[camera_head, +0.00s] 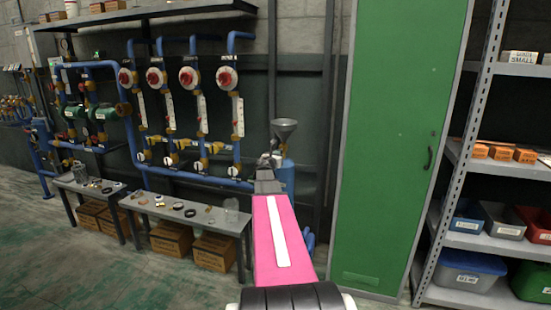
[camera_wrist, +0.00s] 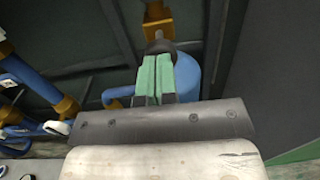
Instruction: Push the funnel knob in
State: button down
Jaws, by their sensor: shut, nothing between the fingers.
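The grey funnel (camera_head: 285,128) stands upright on top of a blue cylinder (camera_head: 287,176), just beyond my gripper (camera_head: 268,163) in the head view. In the wrist view, my gripper (camera_wrist: 157,58) has its two green finger pads pressed together with nothing between them. A dark round knob-like part (camera_wrist: 160,46) shows right in front of the fingertips, below a brass-coloured block (camera_wrist: 157,20). I cannot tell whether the fingertips touch it. The blue cylinder also shows behind the fingers in the wrist view (camera_wrist: 189,75).
Blue pipes with red-faced gauges (camera_head: 189,77) line the wall to the left. A low grey bench (camera_head: 185,213) with small parts stands below them. A green cabinet (camera_head: 395,140) stands close on the right, with shelving (camera_head: 497,172) beyond it.

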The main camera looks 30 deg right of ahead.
jog(key=shift+w+d, duration=0.15)
jog(key=shift+w, duration=0.05)
jog(key=v, duration=1.4)
jog(key=shift+s, duration=0.2)
jog(key=s+a+f+m+g+y, duration=0.3)
jog(key=s+a+f+m+g, duration=0.1)
jog(key=a+f+m, duration=0.4)
jog(key=s+a+f+m+g+y, duration=0.3)
jog(key=s+a+f+m, duration=0.2)
jog(key=a+f+m, duration=0.3)
jog(key=s+a+f+m+g+y, duration=0.1)
jog(key=s+a+f+m+y, duration=0.2)
jog(key=a, duration=0.3)
jog(key=s+a+f+m+g+y, duration=0.2)
jog(key=s+a+m, duration=0.1)
jog(key=a, duration=0.4)
jog(key=s+a+f+m+g+y, duration=0.1)
jog(key=s+a+f+m+y, duration=0.2)
jog(key=a, duration=0.3)
jog(key=shift+s+a+f+m+y, duration=0.3)
jog(key=shift+s+a+f, duration=0.1)
